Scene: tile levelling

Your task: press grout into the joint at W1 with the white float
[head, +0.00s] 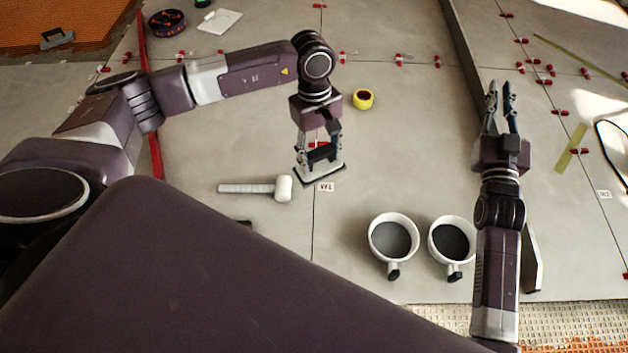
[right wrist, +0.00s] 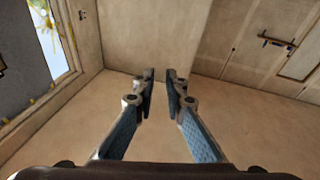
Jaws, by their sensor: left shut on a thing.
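My left gripper (head: 320,150) is shut on the black handle of the white float (head: 328,175), which has a pale flat plate. The float is at the W1 label (head: 326,187), over the thin joint (head: 314,215) running away between the grey tiles. I cannot tell whether its plate touches the floor. The gripper and float hide part of the joint. My right gripper (head: 500,88) is open and empty at the right, fingers apart; its fingers also show in the right wrist view (right wrist: 160,88).
A white mallet (head: 250,188) lies left of W1. Two handled pots (head: 394,240) (head: 452,241) of dark material stand in front. A yellow tape roll (head: 363,98) lies behind. A long dark bar (head: 462,50) and W2 label (head: 604,194) are right. Several red clips line the joints.

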